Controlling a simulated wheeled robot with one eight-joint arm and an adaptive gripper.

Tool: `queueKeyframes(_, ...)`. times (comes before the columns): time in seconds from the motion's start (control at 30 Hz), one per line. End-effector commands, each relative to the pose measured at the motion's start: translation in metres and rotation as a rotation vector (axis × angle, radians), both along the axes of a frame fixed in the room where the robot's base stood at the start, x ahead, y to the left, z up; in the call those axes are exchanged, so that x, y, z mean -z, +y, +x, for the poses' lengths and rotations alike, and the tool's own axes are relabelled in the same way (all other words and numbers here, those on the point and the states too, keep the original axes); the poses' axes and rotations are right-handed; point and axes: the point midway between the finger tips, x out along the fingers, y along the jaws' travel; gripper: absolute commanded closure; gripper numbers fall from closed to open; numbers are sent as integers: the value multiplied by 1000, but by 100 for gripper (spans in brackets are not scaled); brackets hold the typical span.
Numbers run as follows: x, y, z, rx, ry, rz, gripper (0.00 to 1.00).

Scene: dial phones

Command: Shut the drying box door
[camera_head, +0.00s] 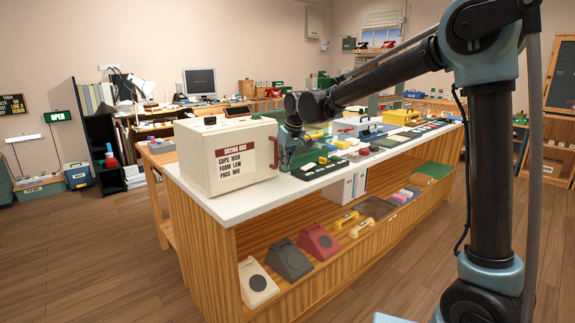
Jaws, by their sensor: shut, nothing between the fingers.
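The drying box (193,158) is a cream box with rounded edges at the near left end of the white counter. Its door (240,160) faces me and bears a dark red "DRYING BOX" label and a list of lines. The door looks flush or nearly flush with the box; I cannot tell if a small gap is left. A red handle (274,153) is on the door's right edge. My gripper (284,163) is shut and empty, just right of the handle. I cannot tell whether it touches the handle or door.
The counter (233,205) has trays, tools and small coloured parts to the right of the box. Its lower shelf holds a red dial phone (318,242), a grey one (289,260), a cream one (257,282) and yellow handsets (346,220). The wooden floor (95,262) at left is clear.

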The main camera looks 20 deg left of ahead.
Motion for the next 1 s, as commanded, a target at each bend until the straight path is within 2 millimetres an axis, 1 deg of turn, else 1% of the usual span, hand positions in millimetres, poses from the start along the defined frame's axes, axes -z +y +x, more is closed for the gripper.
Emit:
queueKeyframes(0.03, -1, 3, 3, 1, -5, 7, 100)
queueKeyframes(0.23, -2, 4, 4, 1, -7, 10, 100)
queueKeyframes(0.37, -2, -1, 2, 2, -7, 10, 100)
queueKeyframes(0.47, -2, -12, -1, 3, -5, 8, 100)
queueKeyframes(0.63, -1, -39, -9, 4, -2, 4, 100)
queueKeyframes(0.8, -33, -50, -16, 3, -1, 3, 100)
queueKeyframes(1.0, -67, -62, -22, 3, 0, 2, 100)
